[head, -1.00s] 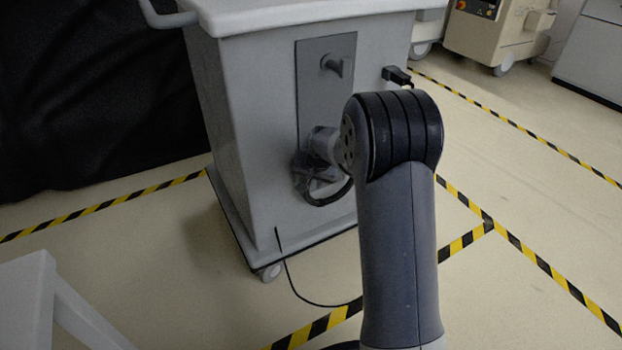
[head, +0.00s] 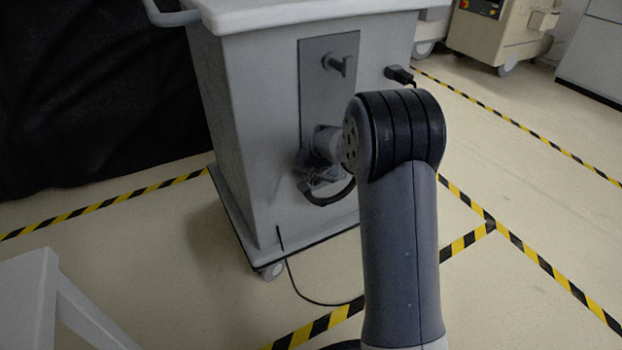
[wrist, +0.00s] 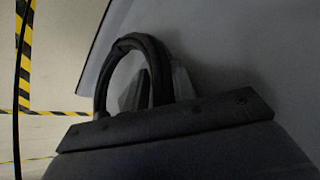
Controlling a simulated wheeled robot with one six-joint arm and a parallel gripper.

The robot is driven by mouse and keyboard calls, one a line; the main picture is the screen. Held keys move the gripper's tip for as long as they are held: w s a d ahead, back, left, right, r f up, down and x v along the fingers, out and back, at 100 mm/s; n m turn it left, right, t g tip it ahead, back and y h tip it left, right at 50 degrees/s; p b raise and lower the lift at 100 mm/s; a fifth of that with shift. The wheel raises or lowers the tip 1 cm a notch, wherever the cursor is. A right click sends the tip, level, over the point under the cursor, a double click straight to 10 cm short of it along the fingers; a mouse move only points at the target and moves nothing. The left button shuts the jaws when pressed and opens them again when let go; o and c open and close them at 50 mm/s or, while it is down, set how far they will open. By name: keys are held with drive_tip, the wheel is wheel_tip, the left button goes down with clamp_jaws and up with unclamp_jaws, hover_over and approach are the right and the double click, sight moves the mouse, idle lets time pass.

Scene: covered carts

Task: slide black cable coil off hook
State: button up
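The black cable coil (head: 328,198) shows low on the cart's end face in the head view, partly hidden by my wrist and gripper. In the wrist view the coil (wrist: 128,43) is a dark loop rising above the gripper's dark body. My gripper (wrist: 158,88) has its two grey fingers on either side of the loop's right strand, with little or no gap, and looks shut on it. In the head view my gripper (head: 320,174) is at the coil, close to the cart. A grey hook or peg (head: 337,64) on the panel's upper part is bare. Whatever supports the coil is hidden.
The grey cart (head: 258,130) stands on casters with a dark grey panel (head: 316,95). A black plug (head: 398,75) sticks out right of the panel. A thin black cable (head: 300,295) runs along the floor. A white frame (head: 30,300) stands at lower left.

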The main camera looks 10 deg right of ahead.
drive_tip(key=shift+r, duration=0.1)
clamp_jaws()
drive_tip(key=shift+r, duration=0.1)
drive_tip(key=shift+r+p, duration=0.5)
drive_tip(key=shift+p, duration=0.1)
drive_tip(key=s+d+b, duration=0.2)
drive_tip(key=s+d, duration=0.1)
drive_tip(key=s, duration=0.6)
drive_tip(key=shift+s+b, duration=0.2)
drive_tip(key=shift+b, duration=0.2)
idle(0.5)
